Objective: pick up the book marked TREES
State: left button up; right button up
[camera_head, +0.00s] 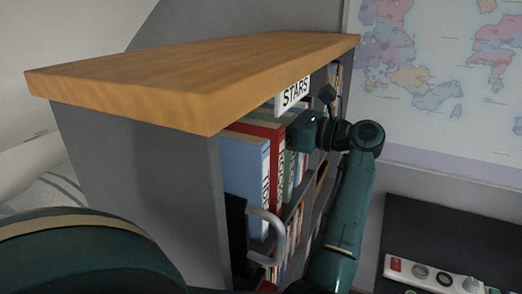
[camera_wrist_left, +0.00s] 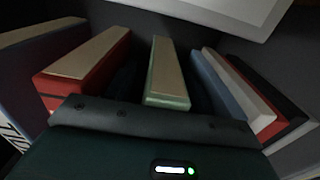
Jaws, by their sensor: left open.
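No spine reading TREES is legible. A green book (camera_head: 289,178) stands upright on the shelf, its spine lettering partly covered by my left gripper (camera_head: 299,132). In the left wrist view the green book (camera_wrist_left: 166,75) is straight ahead, centred before my gripper body, with dark gaps on both sides. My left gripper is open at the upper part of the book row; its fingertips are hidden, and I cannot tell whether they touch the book. A red book (camera_head: 275,137) and a light blue book (camera_head: 244,160) stand to its left. My right gripper is not in view.
The grey bookcase has an overhanging wooden top (camera_head: 190,72) and a STARS sign (camera_head: 293,94) just above my gripper. Right of the green book are blue-grey (camera_wrist_left: 222,88) and red-and-black books. A grey curved handle-like object (camera_head: 270,232) sticks out in front. A dark surface holds a control panel (camera_head: 430,275).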

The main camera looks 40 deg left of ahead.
pick_arm(q)
jog(key=shift+c, duration=0.4)
grip_shut()
